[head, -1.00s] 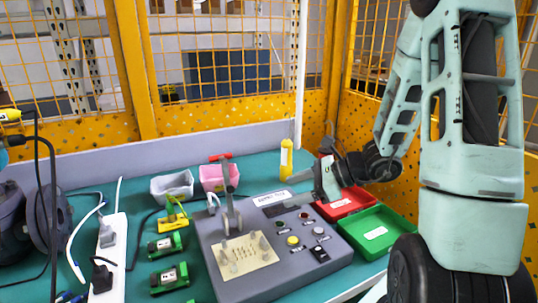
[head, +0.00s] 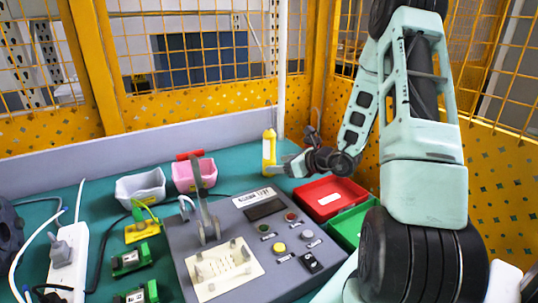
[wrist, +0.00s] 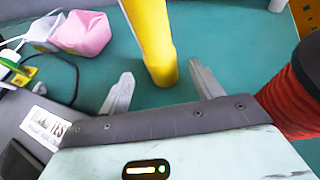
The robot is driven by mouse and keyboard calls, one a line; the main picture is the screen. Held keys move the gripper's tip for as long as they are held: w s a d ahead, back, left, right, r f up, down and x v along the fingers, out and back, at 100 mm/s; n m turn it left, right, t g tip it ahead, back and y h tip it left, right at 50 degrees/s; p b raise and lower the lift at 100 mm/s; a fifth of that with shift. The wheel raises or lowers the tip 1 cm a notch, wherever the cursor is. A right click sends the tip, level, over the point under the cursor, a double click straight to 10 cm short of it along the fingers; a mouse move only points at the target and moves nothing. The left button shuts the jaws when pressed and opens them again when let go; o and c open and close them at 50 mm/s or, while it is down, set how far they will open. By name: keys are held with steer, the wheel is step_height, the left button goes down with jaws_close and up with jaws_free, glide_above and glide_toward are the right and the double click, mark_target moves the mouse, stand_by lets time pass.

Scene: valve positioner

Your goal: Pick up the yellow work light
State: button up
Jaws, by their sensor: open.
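The yellow work light (head: 269,153) stands upright on the green bench, near its back edge, with a pale panel on its side. In the wrist view the yellow work light (wrist: 153,45) rises just beyond and between my fingertips. My gripper (head: 284,168) is open, low beside the light's lower part in the head view. The wrist view shows the two fingers of my gripper (wrist: 159,80) spread apart, with nothing held. I cannot tell whether either finger touches the light.
A grey control panel (head: 225,212) with a lever lies at the near left. A red tray (head: 345,207) and a green tray (head: 345,230) sit at the right. Pink (head: 194,178) and white (head: 140,188) bins stand left of the light. A low wall (head: 150,145) runs behind.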

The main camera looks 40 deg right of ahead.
mark_target(265, 137)
steer(key=shift+x, duration=3.5)
steer(key=shift+d+f, duration=0.15)
steer(key=shift+d, duration=0.05)
steer(key=c, duration=1.2)
step_height(265, 137, up, 10)
steer(key=shift+f+p, duration=0.15)
steer(key=shift+p, duration=0.4)
steer(key=shift+r, duration=0.2)
